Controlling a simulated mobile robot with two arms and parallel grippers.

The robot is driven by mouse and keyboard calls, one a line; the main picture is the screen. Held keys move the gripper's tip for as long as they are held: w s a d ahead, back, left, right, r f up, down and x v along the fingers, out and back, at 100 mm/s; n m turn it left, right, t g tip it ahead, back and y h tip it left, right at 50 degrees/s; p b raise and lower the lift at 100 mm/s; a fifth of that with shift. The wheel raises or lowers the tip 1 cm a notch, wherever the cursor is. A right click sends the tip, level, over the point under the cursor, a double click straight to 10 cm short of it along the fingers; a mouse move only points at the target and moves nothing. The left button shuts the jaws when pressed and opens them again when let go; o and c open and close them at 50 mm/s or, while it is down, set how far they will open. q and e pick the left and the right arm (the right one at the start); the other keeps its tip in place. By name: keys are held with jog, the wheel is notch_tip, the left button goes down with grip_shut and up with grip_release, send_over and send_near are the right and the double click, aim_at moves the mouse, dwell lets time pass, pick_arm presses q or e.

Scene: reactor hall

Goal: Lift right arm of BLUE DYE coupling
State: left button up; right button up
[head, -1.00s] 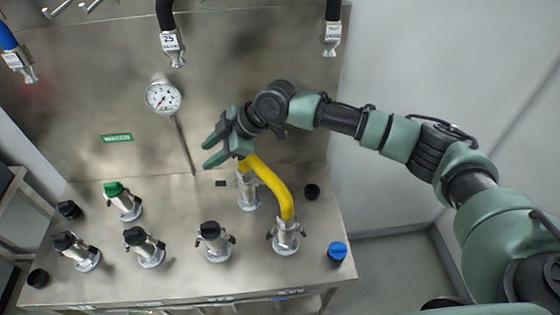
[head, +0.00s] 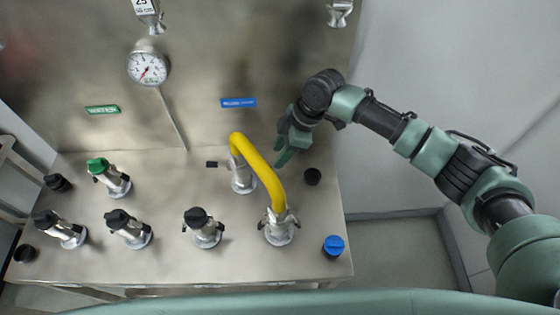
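A blue label (head: 238,102), its text too small to read, is on the steel wall above a silver coupling (head: 242,182). A black lever sticks out from that coupling's left side; its right side is partly hidden by the yellow hose (head: 262,165). The hose arches from it to a front silver coupling (head: 279,230), which has a small arm on each side. My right gripper (head: 284,154) is right of the hose's arch, pointing down, with nothing visibly held. Its fingers overlap in this view, so its opening is unclear. My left gripper is out of view.
Several black-capped couplings (head: 203,225) and a green-capped one (head: 108,176) stand to the left. A blue cap (head: 333,246) and a black cap (head: 312,176) are on the bench (head: 180,270) at the right. A gauge (head: 148,64) is on the wall.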

jog(key=p+x, duration=0.1)
jog(key=x, duration=0.4)
jog(key=shift+s+a, duration=0.1)
jog(key=shift+a, duration=0.1)
jog(key=shift+a+f, duration=0.1)
jog(key=shift+f, duration=0.3)
